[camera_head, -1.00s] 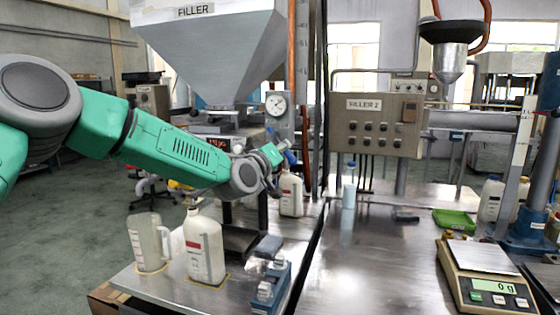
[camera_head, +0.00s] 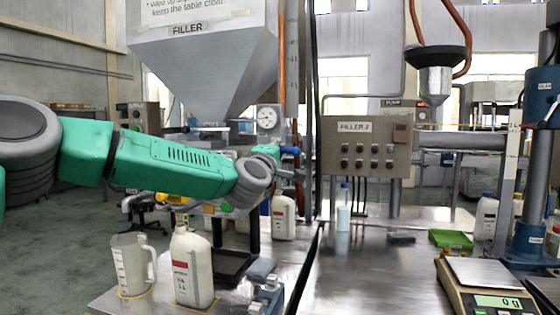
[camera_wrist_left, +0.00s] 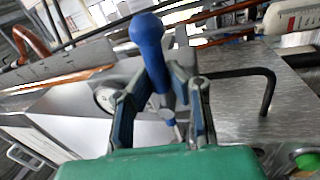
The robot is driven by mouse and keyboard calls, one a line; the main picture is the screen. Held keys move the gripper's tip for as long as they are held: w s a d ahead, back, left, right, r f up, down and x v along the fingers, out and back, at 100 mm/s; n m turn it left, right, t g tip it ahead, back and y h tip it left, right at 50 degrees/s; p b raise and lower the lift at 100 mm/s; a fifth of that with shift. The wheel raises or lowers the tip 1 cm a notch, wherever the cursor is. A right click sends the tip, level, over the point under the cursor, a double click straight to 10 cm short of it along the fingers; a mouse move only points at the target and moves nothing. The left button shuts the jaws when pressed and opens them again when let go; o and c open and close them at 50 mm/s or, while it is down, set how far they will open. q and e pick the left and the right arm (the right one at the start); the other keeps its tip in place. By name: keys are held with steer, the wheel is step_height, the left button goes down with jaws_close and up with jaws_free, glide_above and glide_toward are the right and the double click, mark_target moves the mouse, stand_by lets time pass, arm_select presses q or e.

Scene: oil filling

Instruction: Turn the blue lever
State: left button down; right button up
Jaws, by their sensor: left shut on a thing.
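The blue lever (camera_head: 290,150) is beside the dial gauge below the filler hopper, at the end of my left arm. In the left wrist view the blue lever (camera_wrist_left: 148,45) has a rounded end and stands between the two fingers, its end sticking out past them. My left gripper (camera_wrist_left: 160,92) is shut around it. In the head view the left gripper (camera_head: 280,167) is small and partly covers the lever's mount. My right gripper is not in view.
A clear jug (camera_head: 130,265) and a white bottle (camera_head: 191,268) stand on the metal table under my left arm. Another white bottle (camera_head: 283,217) stands behind. A control box (camera_head: 367,148) and scale (camera_head: 484,290) are at right. The middle of the right table is mostly clear.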

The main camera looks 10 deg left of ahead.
arm_select(q)
steer(key=shift+a+n, duration=0.1)
steer(key=shift+n, duration=0.6)
steer(key=shift+f, duration=0.1)
steer(key=c, duration=1.6)
jaws_free()
steer(key=shift+o, duration=0.5)
steer(key=shift+a, duration=0.3)
steer(key=s+f, duration=0.2)
steer(key=s, duration=0.9)
steer(key=shift+s+a+f, duration=0.15)
steer(key=shift+s+a, duration=0.05)
steer(key=shift+s, duration=0.2)
steer(key=shift+d, duration=0.1)
